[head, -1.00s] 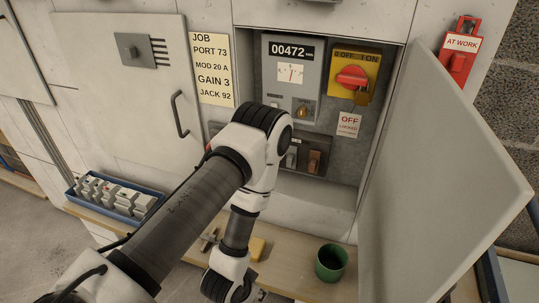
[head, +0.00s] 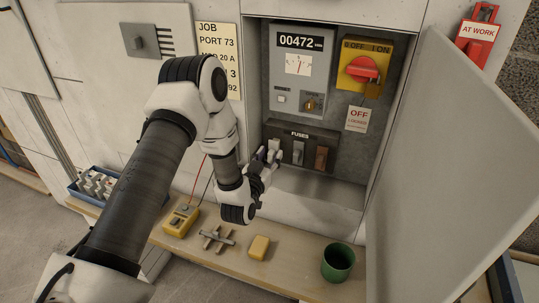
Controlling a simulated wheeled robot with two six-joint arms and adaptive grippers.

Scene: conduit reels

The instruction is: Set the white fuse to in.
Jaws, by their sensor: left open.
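The fuse block (head: 300,134), labelled FUSES, is low inside the open cabinet. The white fuse (head: 277,146) is its leftmost one, partly hidden by my gripper. A grey fuse (head: 298,153) and a brown fuse (head: 321,158) sit to its right. I cannot tell how far in the white fuse sits. My left gripper (head: 267,157) is open, with its fingers at the white fuse; whether they touch it is not clear. My right gripper is not in view.
The open cabinet door (head: 450,170) blocks the right side. On the shelf stand a yellow meter (head: 181,220), a grey cross-shaped key (head: 216,238), a yellow block (head: 259,247) and a green cup (head: 338,262). A red switch (head: 362,69) carries a padlock.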

